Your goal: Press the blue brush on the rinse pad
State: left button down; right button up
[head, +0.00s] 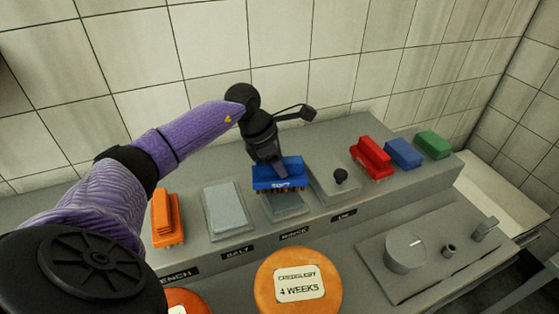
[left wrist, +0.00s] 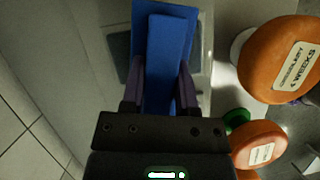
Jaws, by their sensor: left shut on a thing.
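The blue brush (head: 279,176) is in my left gripper (head: 279,167), which is shut on its handle, bristles down. In the left wrist view the blue brush (left wrist: 168,45) lies between the two fingers of the left gripper (left wrist: 160,88). A grey pad (head: 287,207) sits directly below the brush on the grey ledge, its back part hidden by the brush. The label in front of it is too small to read surely as rinse. I cannot tell whether the bristles touch the pad. My right gripper is not in view.
Left of the brush are a light pad (head: 226,211) over the SALT label and an orange brush (head: 165,219). An orange cheese wheel (head: 274,266) stands in front.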

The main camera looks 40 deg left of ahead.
pick_arm(q)
jog(key=shift+f, duration=0.25)
jog(key=shift+f+b, duration=0.3)
jog(key=shift+b, duration=0.2)
dwell(1.0)
jog(key=shift+r, duration=0.1)
notch_tip(320, 180, up, 7)
jog(key=p, duration=0.5)
jog(key=shift+p, duration=0.3)
